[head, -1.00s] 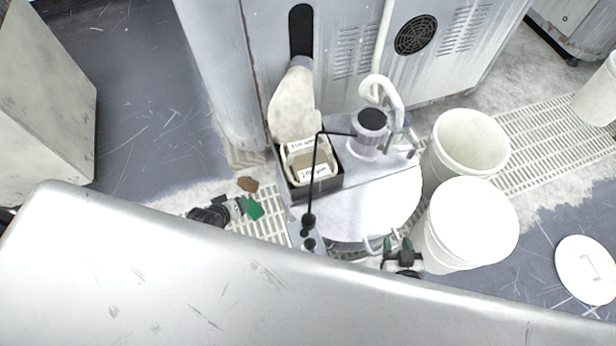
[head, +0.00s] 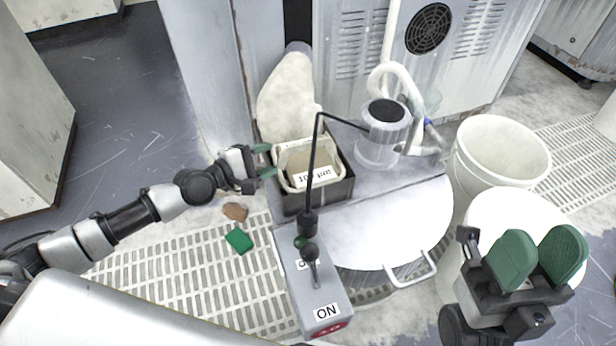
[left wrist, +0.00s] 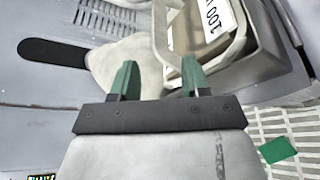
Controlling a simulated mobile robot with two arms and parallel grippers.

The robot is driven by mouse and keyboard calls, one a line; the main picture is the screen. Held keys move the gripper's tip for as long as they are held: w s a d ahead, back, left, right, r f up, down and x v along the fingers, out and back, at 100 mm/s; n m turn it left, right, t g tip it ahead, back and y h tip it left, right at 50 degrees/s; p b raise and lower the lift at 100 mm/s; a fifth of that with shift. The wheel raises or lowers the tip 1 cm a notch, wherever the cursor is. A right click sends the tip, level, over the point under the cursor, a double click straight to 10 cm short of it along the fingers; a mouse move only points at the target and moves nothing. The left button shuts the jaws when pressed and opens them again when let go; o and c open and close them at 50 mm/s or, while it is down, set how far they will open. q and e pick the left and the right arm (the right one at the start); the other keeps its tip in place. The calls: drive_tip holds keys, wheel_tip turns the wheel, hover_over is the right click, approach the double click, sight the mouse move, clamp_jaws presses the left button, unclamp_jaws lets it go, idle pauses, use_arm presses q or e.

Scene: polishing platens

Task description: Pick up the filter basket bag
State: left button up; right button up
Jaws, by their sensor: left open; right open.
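The filter basket bag (head: 284,156) is a cream, open-topped basket with a white label, seated in a dark box (head: 328,196) on the grey unit. My left gripper (head: 268,160) is open at the basket's left side. In the left wrist view, the basket's rim (left wrist: 162,42) shows just ahead of the open left fingers (left wrist: 158,72), nearer the right finger. I cannot tell whether they touch it. My right gripper (head: 537,258) is open and empty at the lower right, in front of the white buckets and away from the basket.
A cream chute-like piece (head: 288,98) stands behind the basket. A thin black rod (head: 312,165) rises in front of it, and a clear-sided cylinder (head: 382,140) stands to its right. A round white lid (head: 385,235) and white buckets (head: 500,150) are further right.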

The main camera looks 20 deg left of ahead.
sight(290, 151)
use_arm(q)
drive_tip(key=x, duration=0.3)
drive_tip(key=shift+w+d, duration=0.2)
drive_tip(key=shift+w, duration=0.1)
drive_tip(key=shift+b+x, duration=0.65)
drive_tip(key=shift+x, duration=2.1)
drive_tip(key=shift+s+d, duration=0.1)
drive_tip(key=shift+d, duration=0.05)
drive_tip(key=shift+c, duration=0.4)
clamp_jaws()
